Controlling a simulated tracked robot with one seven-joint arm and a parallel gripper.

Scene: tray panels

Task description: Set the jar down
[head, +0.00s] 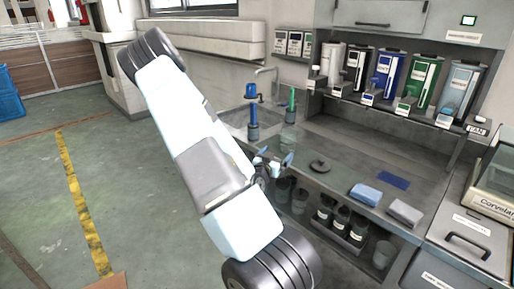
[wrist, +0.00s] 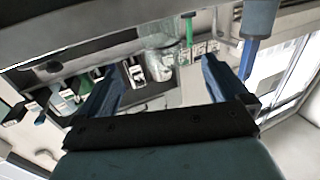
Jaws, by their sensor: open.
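A clear glass jar (head: 289,138) appears to stand upright on the grey counter (head: 340,150), just right of the sink. My gripper (head: 275,157) is over the counter's front part, on the near side of the jar. Its blue fingers are spread, with nothing seen between them. In the wrist view, which is upside down, the jar (wrist: 160,42) shows beyond the open fingertips (wrist: 160,70), apart from them as far as I can tell. A dark round lid with a knob (head: 320,165) lies on the counter to the right.
A blue-handled tool (head: 252,120) and a green-handled one (head: 292,100) stand near the sink (head: 235,118). Folded blue (head: 366,194) and grey (head: 405,212) cloths and a flat blue pad (head: 393,180) lie right. Dispensers (head: 390,75) line the back shelf. Dark jars fill the lower shelf.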

